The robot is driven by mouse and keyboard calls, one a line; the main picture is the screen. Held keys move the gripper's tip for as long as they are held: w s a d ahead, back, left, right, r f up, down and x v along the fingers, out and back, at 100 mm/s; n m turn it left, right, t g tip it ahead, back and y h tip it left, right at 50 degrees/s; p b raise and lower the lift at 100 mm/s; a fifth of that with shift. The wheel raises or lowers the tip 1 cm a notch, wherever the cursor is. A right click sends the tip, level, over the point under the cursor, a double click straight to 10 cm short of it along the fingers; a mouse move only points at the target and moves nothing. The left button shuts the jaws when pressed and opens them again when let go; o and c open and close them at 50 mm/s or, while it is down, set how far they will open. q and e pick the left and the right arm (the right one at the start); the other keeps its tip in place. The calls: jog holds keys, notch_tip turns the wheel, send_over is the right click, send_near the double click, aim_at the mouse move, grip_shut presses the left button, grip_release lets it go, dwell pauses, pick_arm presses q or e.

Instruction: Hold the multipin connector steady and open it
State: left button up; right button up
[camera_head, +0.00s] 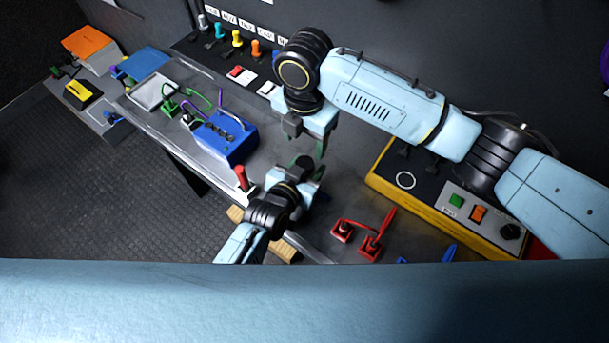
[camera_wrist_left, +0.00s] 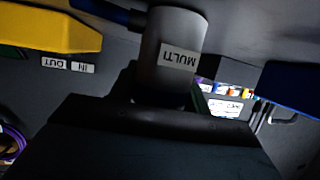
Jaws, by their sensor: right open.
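The multipin connector (camera_wrist_left: 172,52) is a grey cylinder with a MULTI label, upside down in the left wrist view. A dark blue cable (camera_wrist_left: 100,10) shows beside its top. My left gripper's dark body (camera_wrist_left: 150,140) fills the bottom of that view, right up against the connector's lower end; its fingertips are hidden. In the head view my left gripper (camera_head: 306,172) is low over the bench, with a dark round top that may be the connector between its fingers. My right gripper (camera_head: 308,142) is open and points down just above it, with nothing seen between its fingers.
A blue box (camera_head: 228,138) with a purple handle stands left on the grey bench. Red clamp-like parts (camera_head: 362,238) lie at front right. A yellow-edged control panel (camera_head: 405,180) is to the right. Coloured plugs (camera_head: 237,38) line the back. A red-handled item (camera_head: 241,178) stands near my left arm.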

aim_at(304, 163)
pick_arm(q)
grip_shut()
pick_arm(e)
jog(key=m, duration=0.4)
jog(key=shift+m, duration=0.3)
jog(key=m, duration=0.3)
jog(key=shift+r, duration=0.1)
jog(key=m, duration=1.2)
jog(key=shift+m, duration=0.3)
jog(key=m, duration=0.6)
jog(key=shift+m, duration=0.4)
jog(key=m, duration=0.4)
jog(key=shift+f+m, duration=0.3)
jog(key=shift+f, duration=3.7)
